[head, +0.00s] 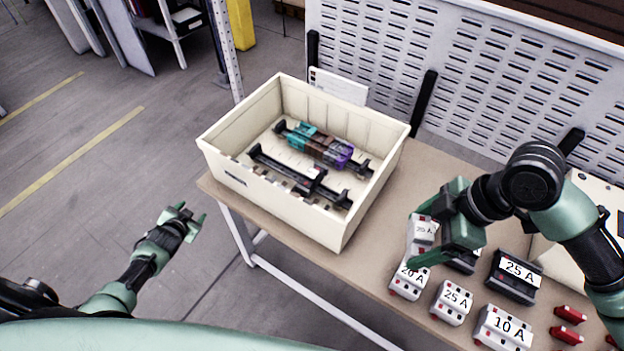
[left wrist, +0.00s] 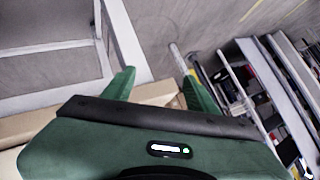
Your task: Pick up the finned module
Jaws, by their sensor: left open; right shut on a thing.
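My right gripper (head: 432,238) is shut on a white module (head: 424,230) labelled 20 A, over the modules on the bench. Its fingers hide part of that module. Below it a white 20 A module (head: 407,280) stands on the bench. A dark 25 A module (head: 513,275) stands to the right, and another dark one (head: 464,262) is partly hidden behind the gripper.
A cream crate (head: 286,215) on the bench holds black rails, one carrying teal, brown and purple modules (head: 320,145). White 25 A (head: 452,303) and 10 A (head: 503,328) modules and small red parts (head: 567,325) stand at the front. A perforated panel (head: 470,70) rises behind.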

